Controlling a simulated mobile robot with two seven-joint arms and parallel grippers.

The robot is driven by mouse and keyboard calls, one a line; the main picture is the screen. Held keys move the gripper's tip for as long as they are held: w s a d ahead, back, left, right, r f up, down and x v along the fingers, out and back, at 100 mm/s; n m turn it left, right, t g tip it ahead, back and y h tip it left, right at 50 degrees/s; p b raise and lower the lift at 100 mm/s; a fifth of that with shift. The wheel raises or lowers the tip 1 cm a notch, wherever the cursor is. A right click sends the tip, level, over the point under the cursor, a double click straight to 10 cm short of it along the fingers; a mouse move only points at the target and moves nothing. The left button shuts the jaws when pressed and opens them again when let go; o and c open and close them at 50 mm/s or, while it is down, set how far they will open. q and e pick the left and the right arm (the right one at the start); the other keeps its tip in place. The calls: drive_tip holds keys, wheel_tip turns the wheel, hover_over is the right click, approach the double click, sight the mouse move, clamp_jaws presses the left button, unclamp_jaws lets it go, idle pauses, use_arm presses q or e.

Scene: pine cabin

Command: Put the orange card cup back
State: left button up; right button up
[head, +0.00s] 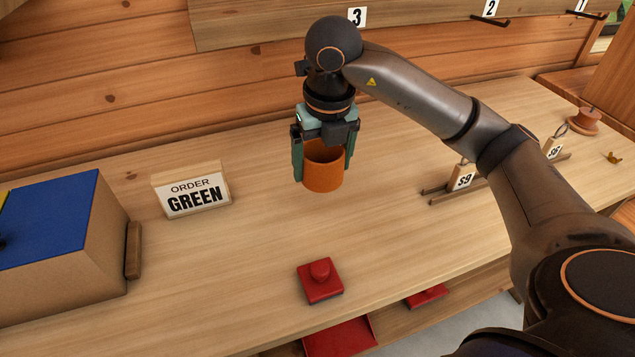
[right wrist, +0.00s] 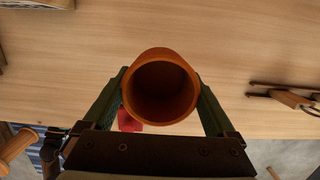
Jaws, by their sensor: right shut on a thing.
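The orange card cup (head: 323,172) is upright between the fingers of my right gripper (head: 323,165). The gripper points down and is shut on the cup's sides. In the right wrist view I look into the cup's open mouth (right wrist: 161,88), and it looks empty. The right gripper's two fingers (right wrist: 161,100) press it from left and right there. The cup is over the back middle of the wooden counter (head: 240,262); I cannot tell whether its base touches the wood. My left gripper is not in view.
An "ORDER GREEN" sign (head: 192,190) stands left of the cup, beside a box with a blue top (head: 60,222). A red block with a knob (head: 320,281) sits near the front edge. Tagged items (head: 461,178) on small racks lie to the right.

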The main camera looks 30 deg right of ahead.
drive_tip(key=w+f, duration=0.1)
drive_tip(key=f, duration=0.1)
drive_tip(key=w+d+f, duration=0.1)
drive_tip(key=w, duration=0.1)
drive_tip(key=w+d+f, duration=0.1)
drive_tip(key=f, duration=0.1)
drive_tip(key=shift+w+d+f, duration=0.1)
drive_tip(key=shift+w+f, duration=0.25)
drive_tip(key=shift+w+d+f, duration=0.1)
drive_tip(key=shift+w+f, duration=0.05)
drive_tip(key=shift+f, duration=1.6)
drive_tip(key=shift+f+b, duration=0.1)
drive_tip(key=shift+b, duration=0.2)
drive_tip(key=o, duration=1.1)
wheel_tip(320, 180, up, 12)
drive_tip(key=s+p, duration=0.1)
drive_tip(key=shift+s+a, duration=0.2)
drive_tip(key=shift+s, duration=0.15)
